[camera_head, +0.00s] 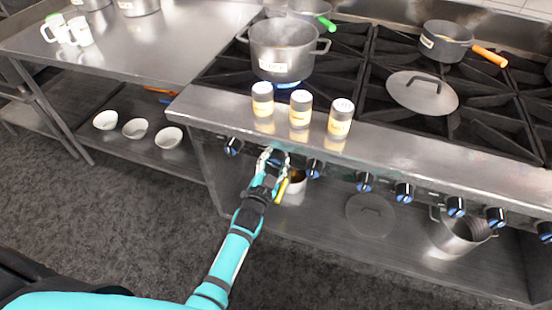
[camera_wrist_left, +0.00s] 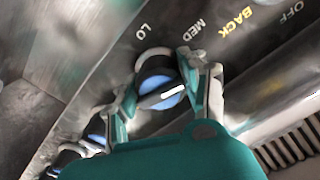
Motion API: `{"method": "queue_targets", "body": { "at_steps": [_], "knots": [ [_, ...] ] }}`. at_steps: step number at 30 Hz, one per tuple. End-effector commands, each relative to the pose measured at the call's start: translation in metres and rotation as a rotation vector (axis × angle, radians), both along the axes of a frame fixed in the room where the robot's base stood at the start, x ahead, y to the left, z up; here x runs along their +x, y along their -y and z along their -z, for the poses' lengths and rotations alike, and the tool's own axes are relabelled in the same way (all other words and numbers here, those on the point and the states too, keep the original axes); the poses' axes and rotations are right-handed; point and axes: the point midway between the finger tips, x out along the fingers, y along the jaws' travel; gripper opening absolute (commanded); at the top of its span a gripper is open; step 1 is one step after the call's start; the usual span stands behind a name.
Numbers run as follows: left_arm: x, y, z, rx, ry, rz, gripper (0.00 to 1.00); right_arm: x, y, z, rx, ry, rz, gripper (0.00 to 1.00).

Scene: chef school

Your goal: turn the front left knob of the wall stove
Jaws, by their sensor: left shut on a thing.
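The wall stove (camera_head: 420,150) has a row of black knobs with blue faces along its front panel. My left gripper (camera_head: 272,160) is at the second knob from the left and partly hides it. In the left wrist view my left gripper (camera_wrist_left: 165,95) has a finger on each side of this knob (camera_wrist_left: 160,88) and is shut on it. The knob's face is blue with a white pointer line. "LO", "MED", "BACK" and "OFF" are printed on the panel near it. The leftmost knob (camera_head: 233,146) is free. My right gripper is not in view.
Three labelled shakers (camera_head: 300,109) stand on the stove's front ledge above my gripper. A steaming pot (camera_head: 282,53) sits over a blue flame behind them. A lid (camera_head: 422,92) and an orange-handled saucepan (camera_head: 446,42) are further right. A steel table (camera_head: 140,50) adjoins on the left.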

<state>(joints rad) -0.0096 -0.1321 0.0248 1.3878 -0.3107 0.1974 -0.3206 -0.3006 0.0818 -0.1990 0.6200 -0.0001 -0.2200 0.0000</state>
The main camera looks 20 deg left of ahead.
Motion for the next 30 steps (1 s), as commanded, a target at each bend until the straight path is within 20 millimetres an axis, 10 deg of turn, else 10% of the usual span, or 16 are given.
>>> {"method": "queue_targets", "body": {
  "at_steps": [30],
  "knots": [
    [0.0,0.0,0.003,0.96,0.032,0.0,0.11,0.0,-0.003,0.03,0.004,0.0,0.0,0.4]
  ]
}}
